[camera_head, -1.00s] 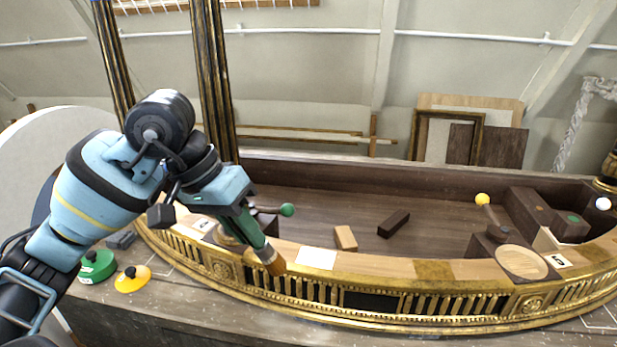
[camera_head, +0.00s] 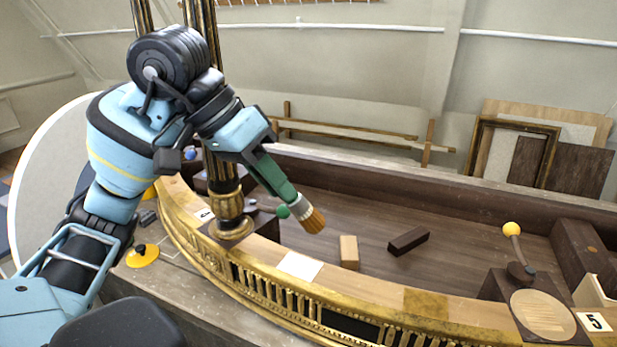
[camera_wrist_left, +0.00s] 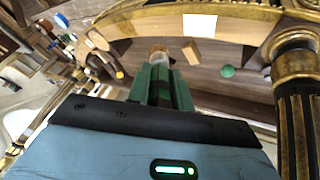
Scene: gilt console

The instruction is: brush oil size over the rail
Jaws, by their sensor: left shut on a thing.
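The rail (camera_head: 370,287) is the curved top of a gilt console, with pale wood, gold stretches and a white patch (camera_head: 299,265). Its ornate gold front faces me. My left gripper (camera_head: 270,172) is shut on a brush (camera_head: 313,220) with a metal ferrule and brown bristles. The bristles point down and right, and appear in the air behind the rail, over the dark inner floor. In the left wrist view the brush (camera_wrist_left: 158,50) sticks out beyond the green fingers, with the rail (camera_wrist_left: 122,28) beyond it. My right gripper is not in view.
A black-and-gold column (camera_head: 229,205) stands on the rail at left. A pale block (camera_head: 349,252) and a dark block (camera_head: 408,241) lie inside. A yellow-knobbed lever (camera_head: 512,230) and a round wooden disc (camera_head: 543,312) are at right. A yellow lid-like thing (camera_head: 142,256) lies at left.

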